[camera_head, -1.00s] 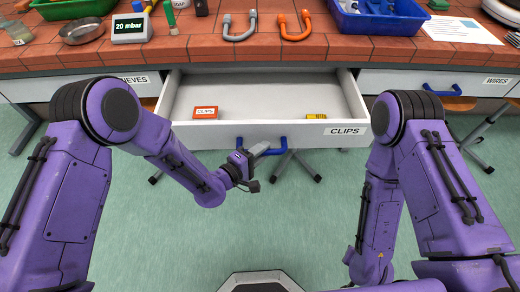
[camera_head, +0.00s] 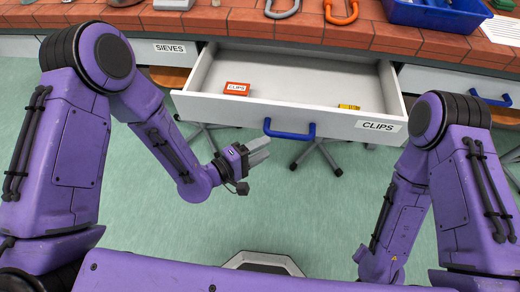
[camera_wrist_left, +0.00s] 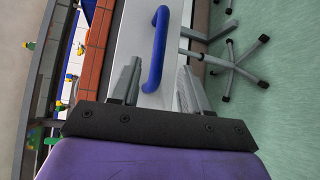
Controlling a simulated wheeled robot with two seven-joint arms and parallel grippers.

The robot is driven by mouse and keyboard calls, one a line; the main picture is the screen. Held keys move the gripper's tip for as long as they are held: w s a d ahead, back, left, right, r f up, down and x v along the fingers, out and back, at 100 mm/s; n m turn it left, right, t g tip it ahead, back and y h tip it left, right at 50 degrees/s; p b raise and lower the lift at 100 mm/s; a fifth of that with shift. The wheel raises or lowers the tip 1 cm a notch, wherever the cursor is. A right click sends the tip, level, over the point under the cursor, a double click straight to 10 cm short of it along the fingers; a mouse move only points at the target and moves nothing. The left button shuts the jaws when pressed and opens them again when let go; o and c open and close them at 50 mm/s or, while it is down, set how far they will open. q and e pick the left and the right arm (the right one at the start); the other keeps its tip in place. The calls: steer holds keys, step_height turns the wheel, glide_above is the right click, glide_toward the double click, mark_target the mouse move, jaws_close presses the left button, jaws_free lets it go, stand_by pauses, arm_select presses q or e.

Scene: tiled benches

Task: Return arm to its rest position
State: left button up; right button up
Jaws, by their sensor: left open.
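My left gripper (camera_head: 258,150) is open and empty in front of the open clips drawer (camera_head: 300,108), to the left of its blue handle (camera_head: 290,130) and apart from it. In the left wrist view my left gripper's fingers (camera_wrist_left: 158,85) are spread, with the blue handle (camera_wrist_left: 156,48) beyond them. My purple left arm reaches down and right from the left side. My right arm hangs at the right of the head view; its gripper does not show. A red clips box (camera_head: 237,89) and a yellow box (camera_head: 348,107) lie in the drawer.
The tiled bench top (camera_head: 230,24) runs along the back, with a blue tray (camera_head: 435,14) and grey and orange hooks. A closed sieves drawer (camera_head: 168,50) is at left and another closed drawer (camera_head: 465,85) at right. Stool legs stand below. The green floor in front is clear.

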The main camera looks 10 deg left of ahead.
arm_select(q)
steer(key=shift+s+a+r, duration=0.1)
steer(key=shift+s+a, duration=0.1)
steer(key=shift+s, duration=0.05)
stand_by(0.3)
steer(key=s+a+f+m+g+y, duration=0.2)
steer(key=s+a+f+m+y, duration=0.15)
steer(key=a+f+y, duration=0.65)
steer(key=s+a+f+g+y, duration=0.2)
steer(key=s+a+f+g, duration=0.1)
steer(key=s+a, duration=0.4)
steer(key=s+a+f+g+y+p, duration=0.1)
steer(key=s+a+f+g+y, duration=0.1)
steer(key=s+a, duration=0.6)
steer(key=s+f+y, duration=0.1)
steer(key=s, duration=0.2)
steer(key=shift+s+a+f+g+y, duration=0.2)
steer(key=shift+a+f+g+y, duration=0.1)
steer(key=shift+f+g, duration=0.1)
